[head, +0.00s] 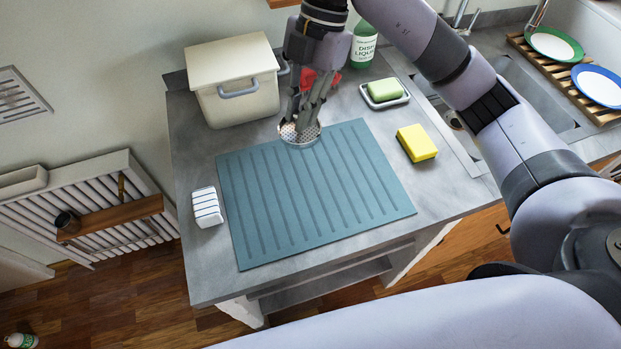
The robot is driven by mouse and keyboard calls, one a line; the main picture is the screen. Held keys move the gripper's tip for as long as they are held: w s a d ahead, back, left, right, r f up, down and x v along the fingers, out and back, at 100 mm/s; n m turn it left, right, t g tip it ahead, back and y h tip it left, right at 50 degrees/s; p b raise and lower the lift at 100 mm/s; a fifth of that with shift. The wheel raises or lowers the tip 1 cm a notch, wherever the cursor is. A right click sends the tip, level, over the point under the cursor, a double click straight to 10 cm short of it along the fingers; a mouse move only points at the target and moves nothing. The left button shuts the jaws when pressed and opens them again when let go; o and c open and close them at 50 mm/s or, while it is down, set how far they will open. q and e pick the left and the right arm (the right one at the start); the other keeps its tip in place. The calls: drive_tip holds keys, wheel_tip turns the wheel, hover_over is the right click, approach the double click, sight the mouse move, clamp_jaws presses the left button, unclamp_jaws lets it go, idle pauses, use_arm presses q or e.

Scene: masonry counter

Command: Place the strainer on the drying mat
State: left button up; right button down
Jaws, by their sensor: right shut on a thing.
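The drying mat (310,190) is a blue-green ribbed sheet lying flat on the grey counter. The strainer (301,134) is a small round metal piece with a perforated surface, at the mat's back edge. My right gripper (303,112) points down and is shut on the strainer, covering its upper part. The strainer overlaps the mat's back edge in the picture; whether it touches the mat or hangs above it I cannot tell. A red part (331,82) shows behind the fingers; I cannot tell what it belongs to. My left gripper is not in view.
A cream lidded bin (232,88) stands at the back left, a green dish liquid bottle (364,46) behind. A soap dish (385,99) with green soap and a yellow sponge (417,143) lie right. A folded striped cloth (207,207) lies left. The mat's middle is clear.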

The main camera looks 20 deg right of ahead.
drive_tip(key=m, duration=0.1)
drive_tip(key=d+m+t, duration=0.1)
drive_tip(key=m, duration=0.1)
drive_tip(key=d+r+m, duration=0.1)
drive_tip(key=m, duration=0.1)
drive_tip(key=shift+w+t+y, duration=0.2)
drive_tip(key=shift+t+y, duration=0.1)
drive_tip(key=shift+t, duration=0.1)
drive_tip(key=shift+d+m, duration=0.15)
drive_tip(key=shift+m, duration=0.45)
drive_tip(key=shift+f+p, duration=0.2)
drive_tip(key=shift+p, duration=0.1)
drive_tip(key=p, duration=0.3)
hover_over(313, 182)
wheel_tip(313, 182, down, 18)
drive_tip(key=shift+f, duration=0.7)
drive_tip(key=shift+f, duration=0.1)
drive_tip(key=c, duration=1.6)
unclamp_jaws()
drive_tip(key=shift+o, duration=0.2)
